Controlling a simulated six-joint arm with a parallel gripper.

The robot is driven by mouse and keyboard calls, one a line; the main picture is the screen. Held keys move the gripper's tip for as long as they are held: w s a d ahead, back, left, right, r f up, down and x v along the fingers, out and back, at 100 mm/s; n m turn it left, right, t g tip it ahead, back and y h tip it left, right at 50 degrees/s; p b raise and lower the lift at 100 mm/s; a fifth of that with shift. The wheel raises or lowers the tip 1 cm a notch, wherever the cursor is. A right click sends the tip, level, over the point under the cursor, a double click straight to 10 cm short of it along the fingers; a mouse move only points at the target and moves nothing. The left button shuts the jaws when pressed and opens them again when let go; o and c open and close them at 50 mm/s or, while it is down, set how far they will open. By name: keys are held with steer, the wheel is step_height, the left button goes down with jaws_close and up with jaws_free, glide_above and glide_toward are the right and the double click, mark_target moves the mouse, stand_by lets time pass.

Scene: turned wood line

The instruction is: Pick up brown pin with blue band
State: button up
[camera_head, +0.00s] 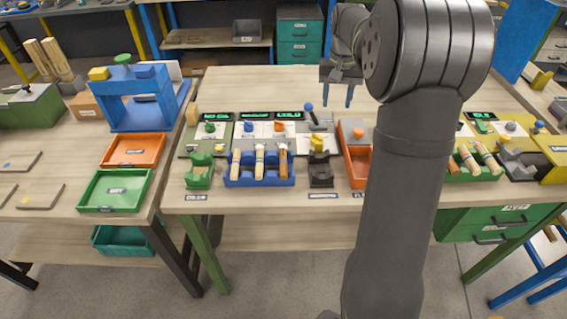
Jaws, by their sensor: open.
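A blue rack (259,182) on the middle table holds three upright pins. The rightmost is a brown pin (283,161), darker than the others; its band is too small to tell for sure. A pale pin (236,163) stands at the left and another pale pin (259,160) with a darker band in the middle. My gripper (336,94) is open and empty, with blue fingers pointing down. It is above the table, behind and to the right of the rack, clear of the pins.
A green holder (199,178) stands left of the rack and a dark holder (320,177) right of it. An orange tray (356,168) is partly hidden by my arm. At right, a green tray (461,177) holds several pins. The table's back is clear.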

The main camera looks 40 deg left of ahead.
steer(key=s+a+r+n, duration=0.1)
steer(key=s+a, duration=0.2)
steer(key=s, duration=0.4)
steer(key=s+a+r, duration=0.1)
steer(key=s+a, duration=0.1)
steer(key=s, duration=0.6)
glide_above(284, 159)
steer(key=f, duration=1.1)
steer(key=shift+w+a+f, duration=0.1)
steer(key=shift+w+f, duration=0.15)
steer(key=shift+f, duration=0.15)
steer(key=shift+s+f, duration=0.15)
steer(key=shift+f, duration=1.2)
steer(key=shift+s+f, duration=0.15)
steer(key=shift+f, duration=1.15)
jaws_close()
